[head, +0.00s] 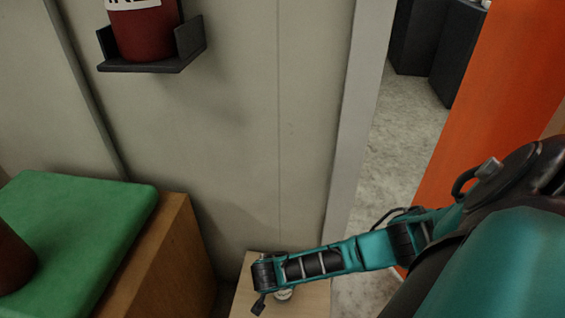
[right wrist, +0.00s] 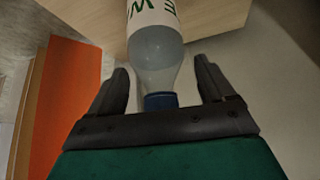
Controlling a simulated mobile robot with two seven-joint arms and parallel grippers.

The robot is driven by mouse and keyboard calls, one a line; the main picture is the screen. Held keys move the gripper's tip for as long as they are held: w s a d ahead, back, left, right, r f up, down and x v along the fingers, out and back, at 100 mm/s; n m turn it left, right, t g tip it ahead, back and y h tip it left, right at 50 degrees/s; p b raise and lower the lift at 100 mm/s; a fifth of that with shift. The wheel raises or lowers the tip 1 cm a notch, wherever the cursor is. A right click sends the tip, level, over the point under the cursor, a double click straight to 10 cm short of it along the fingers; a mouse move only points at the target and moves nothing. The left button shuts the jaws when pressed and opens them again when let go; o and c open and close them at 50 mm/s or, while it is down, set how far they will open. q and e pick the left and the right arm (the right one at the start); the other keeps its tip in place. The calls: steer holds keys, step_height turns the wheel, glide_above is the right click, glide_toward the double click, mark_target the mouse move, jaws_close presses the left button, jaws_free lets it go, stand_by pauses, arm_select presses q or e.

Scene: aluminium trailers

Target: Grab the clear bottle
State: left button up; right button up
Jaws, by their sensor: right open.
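The clear bottle (right wrist: 157,55) has a blue cap (right wrist: 160,100) and a white label with green letters. In the right wrist view its neck and cap lie between the two fingers of my right gripper (right wrist: 161,66). The fingers are open, with a gap visible on each side of the bottle. In the head view my right arm reaches in from the right over a small wooden surface (head: 310,298). A small white patch (head: 283,294) shows just below the arm there, perhaps part of the bottle; the rest is hidden. My left gripper is not in view.
A wooden cabinet with a green cushion (head: 85,225) stands at the left. A red cylinder (head: 145,32) sits on a dark wall bracket (head: 150,66). An orange panel (head: 500,90) stands at the right, beside open grey floor (head: 390,130).

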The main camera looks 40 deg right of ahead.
jaws_close()
stand_by(0.7)
